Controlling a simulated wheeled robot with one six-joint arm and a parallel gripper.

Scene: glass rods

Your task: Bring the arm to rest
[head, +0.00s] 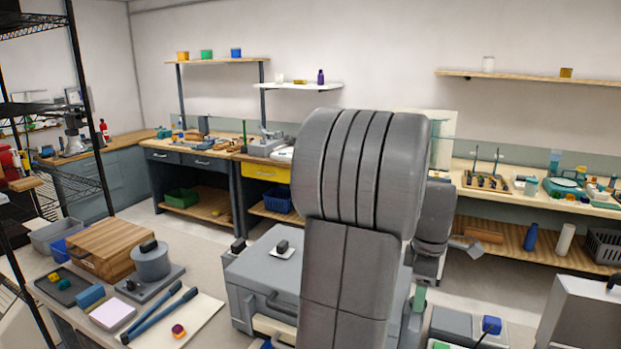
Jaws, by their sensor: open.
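My grey arm rises large in the middle of the head view and covers much of the bench and room behind it. More grey links of my arm show just right of the big joint. I cannot make out my gripper's fingers. A wooden rack (466,183) with a few thin upright dark teal rods (475,163) stands on the right-hand back bench. Another thin green upright rod (244,135) shows on the left back bench. No rod is seen in contact with my arm.
A grey case (250,283) lies close behind my arm. A silver case (580,318) stands at right. Floor (500,277) shows between the near table and back benches.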

